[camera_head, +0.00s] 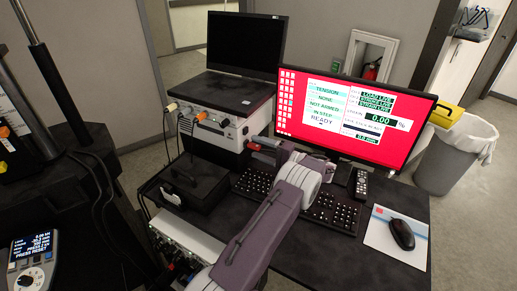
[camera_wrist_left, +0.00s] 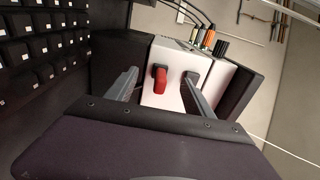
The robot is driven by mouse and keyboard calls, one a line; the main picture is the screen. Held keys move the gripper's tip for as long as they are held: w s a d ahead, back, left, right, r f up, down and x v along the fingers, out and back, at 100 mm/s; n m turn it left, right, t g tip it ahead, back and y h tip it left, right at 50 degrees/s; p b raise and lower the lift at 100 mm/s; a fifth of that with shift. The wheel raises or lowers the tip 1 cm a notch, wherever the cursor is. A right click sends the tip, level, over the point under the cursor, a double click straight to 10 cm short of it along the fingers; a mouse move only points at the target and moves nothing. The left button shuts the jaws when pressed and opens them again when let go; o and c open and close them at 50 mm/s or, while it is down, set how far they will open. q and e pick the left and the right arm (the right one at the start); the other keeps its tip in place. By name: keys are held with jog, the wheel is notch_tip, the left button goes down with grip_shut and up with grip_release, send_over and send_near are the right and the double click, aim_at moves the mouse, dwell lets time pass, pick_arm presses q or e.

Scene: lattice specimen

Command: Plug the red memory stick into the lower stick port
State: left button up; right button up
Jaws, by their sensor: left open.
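The red memory stick (camera_wrist_left: 160,80) sticks out from the white front face of the instrument box (camera_wrist_left: 168,62) in the wrist view. Its red also shows in the head view (camera_head: 254,147). My left gripper (camera_wrist_left: 160,92) is open, with one finger on either side of the stick and a visible gap to each. In the head view my left gripper (camera_head: 263,150) is in front of the box's right end. I cannot tell which port the stick sits in; the lower stick port is not clearly visible. My right gripper is not in view.
A laptop (camera_head: 245,45) stands on the box (camera_head: 215,130), with cables plugged in front. The monitor (camera_head: 350,115), keyboard (camera_head: 330,212) and a black case (camera_head: 195,180) crowd the gripper. A mouse (camera_head: 402,234) lies on a pad at the right.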

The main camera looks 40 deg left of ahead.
aim_at(260, 148)
pick_arm(q)
jog(key=shift+w+d+b, duration=0.2)
jog(key=shift+d+b, duration=0.25)
jog(key=shift+d, duration=0.75)
jog(key=shift+w+d+b, duration=0.2)
jog(key=shift+d+b, duration=0.2)
jog(key=shift+d, duration=0.75)
jog(key=w+d, duration=0.1)
jog(key=d, duration=0.8)
jog(key=shift+w+b, duration=0.2)
jog(key=shift+b, duration=0.15)
